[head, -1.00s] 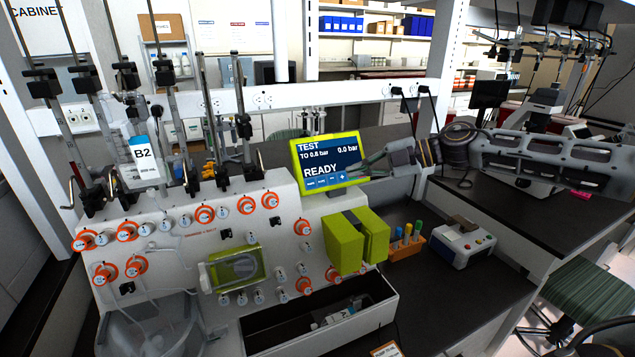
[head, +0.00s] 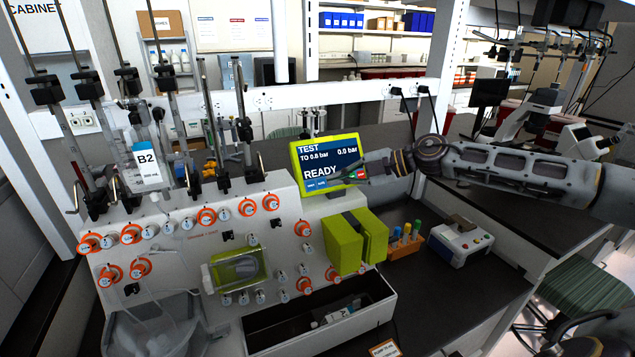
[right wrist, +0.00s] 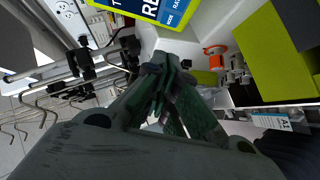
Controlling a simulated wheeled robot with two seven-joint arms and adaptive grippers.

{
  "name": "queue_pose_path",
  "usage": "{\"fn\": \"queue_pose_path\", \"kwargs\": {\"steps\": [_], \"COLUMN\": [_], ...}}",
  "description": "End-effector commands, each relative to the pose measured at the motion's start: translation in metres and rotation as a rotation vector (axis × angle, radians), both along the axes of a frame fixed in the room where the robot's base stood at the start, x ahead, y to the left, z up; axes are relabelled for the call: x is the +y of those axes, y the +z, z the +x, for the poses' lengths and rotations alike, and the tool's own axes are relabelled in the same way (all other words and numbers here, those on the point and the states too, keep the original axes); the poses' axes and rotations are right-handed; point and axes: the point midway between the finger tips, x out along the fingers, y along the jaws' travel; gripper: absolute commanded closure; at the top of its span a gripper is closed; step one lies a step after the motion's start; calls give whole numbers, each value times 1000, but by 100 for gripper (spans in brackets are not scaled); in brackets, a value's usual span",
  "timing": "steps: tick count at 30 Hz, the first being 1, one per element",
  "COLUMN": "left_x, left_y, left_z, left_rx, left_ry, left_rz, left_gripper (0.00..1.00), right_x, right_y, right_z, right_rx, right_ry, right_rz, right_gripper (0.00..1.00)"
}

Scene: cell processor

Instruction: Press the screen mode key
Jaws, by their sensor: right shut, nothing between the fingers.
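The screen (head: 322,152) has a lime-green frame and stands on top of the white cell processor (head: 190,240). It reads TEST, TO 0.6 bar, 0.0 bar and READY, with a row of small keys along its bottom. Blue keys (head: 311,184) show at the row's left, and green and red patches show at its right. My right gripper (head: 333,178) is shut and empty, its tips in front of the lower screen, hiding part of the key row. In the right wrist view the shut fingers (right wrist: 165,65) point at the screen's edge (right wrist: 150,18). I cannot tell whether they touch. My left gripper is out of view.
A lime-green block pair (head: 357,242) sits right below the screen. An orange tube rack (head: 405,248) and a small white device (head: 460,243) stand on the dark bench to the right. A bag marked B2 (head: 146,165) hangs among poles at the left.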

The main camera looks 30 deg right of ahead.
Motion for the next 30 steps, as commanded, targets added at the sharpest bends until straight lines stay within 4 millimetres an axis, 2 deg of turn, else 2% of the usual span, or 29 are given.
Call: {"fn": "queue_pose_path", "kwargs": {"steps": [30], "left_x": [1], "left_y": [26], "left_z": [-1], "left_rx": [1], "left_ry": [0], "left_rz": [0], "left_gripper": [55], "right_x": [25], "right_y": [-13], "right_z": [24], "right_rx": [-1], "right_ry": [0], "right_rz": [2], "right_gripper": [100]}}
